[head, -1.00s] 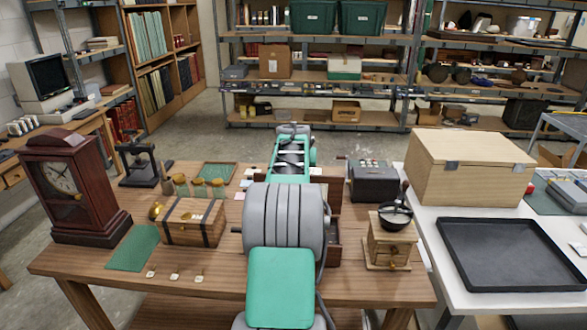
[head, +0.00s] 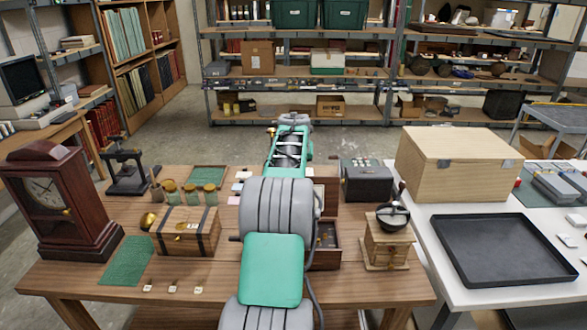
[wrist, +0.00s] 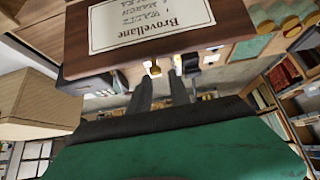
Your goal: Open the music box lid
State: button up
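The music box (head: 326,258) stands on the wooden table, mostly hidden behind my arm in the head view. Its right end shows an open interior with dark parts. Its reddish-brown lid (head: 326,187) appears raised behind the body. In the wrist view, which looks turned over, the dark wooden lid (wrist: 75,55) fills the upper middle and carries a white printed card (wrist: 150,22). The head view hides the fingers.
A striped wooden chest (head: 186,232), a clock (head: 50,205) and small jars (head: 190,196) stand left. A dark cash-register-like device (head: 368,182) and coffee grinder (head: 388,240) stand close right. A large wooden box (head: 455,175) and black tray (head: 500,252) occupy the white table.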

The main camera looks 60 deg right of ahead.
jog(key=shift+o, duration=1.2)
jog(key=shift+s+f, duration=0.25)
jog(key=shift+f, duration=0.15)
jog(key=shift+a+r, duration=0.1)
jog(key=b+v, duration=0.2)
jog(key=v, duration=0.5)
jog(key=shift+r, duration=0.3)
jog(key=shift+s, duration=0.1)
